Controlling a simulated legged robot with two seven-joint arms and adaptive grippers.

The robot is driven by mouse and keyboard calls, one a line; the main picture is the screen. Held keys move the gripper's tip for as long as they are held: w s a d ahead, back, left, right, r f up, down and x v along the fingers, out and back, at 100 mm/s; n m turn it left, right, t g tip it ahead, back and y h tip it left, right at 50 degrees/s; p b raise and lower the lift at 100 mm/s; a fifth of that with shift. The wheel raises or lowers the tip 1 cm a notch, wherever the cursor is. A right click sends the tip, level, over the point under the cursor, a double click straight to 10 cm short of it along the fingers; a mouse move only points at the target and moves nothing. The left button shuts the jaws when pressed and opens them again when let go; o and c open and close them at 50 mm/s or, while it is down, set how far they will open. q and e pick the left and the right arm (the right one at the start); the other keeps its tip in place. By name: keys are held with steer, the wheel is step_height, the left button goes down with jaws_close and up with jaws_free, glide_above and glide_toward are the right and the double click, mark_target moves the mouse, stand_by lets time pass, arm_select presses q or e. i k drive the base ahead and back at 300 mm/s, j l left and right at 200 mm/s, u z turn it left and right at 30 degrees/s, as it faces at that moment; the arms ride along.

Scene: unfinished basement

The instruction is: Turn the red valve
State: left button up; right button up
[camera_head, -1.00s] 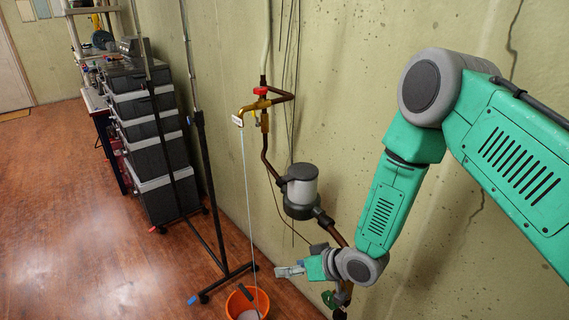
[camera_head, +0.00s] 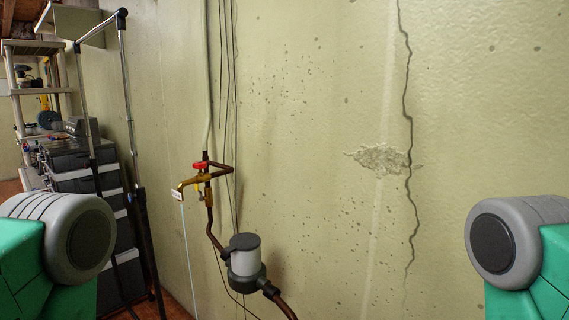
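The red valve (camera_head: 200,165) is a small red handle on top of a brass tap (camera_head: 190,184) on the pale green wall, left of the picture's middle. A thin light string hangs from the tap's spout, where a small white tag shows. Neither gripper is in view. Only grey and green parts of my two arms show, at the lower left and lower right edges. They are apart from the valve, and nothing of mine touches it.
A grey-topped pipe fitting (camera_head: 245,262) sits below the valve on a copper pipe. A dark metal stand (camera_head: 130,160) and stacked grey drawers (camera_head: 88,182) stand at the left. Shelves (camera_head: 38,80) are farther back. The cracked wall to the right is bare.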

mark_target(200, 165)
steer(key=i+j+z, duration=0.1)
steer(key=j+z, duration=0.6)
steer(key=z, duration=0.15)
steer(key=j+z, duration=0.8)
steer(key=k+j+z, duration=0.15)
steer(key=j+z, duration=0.15)
steer(key=z, duration=0.15)
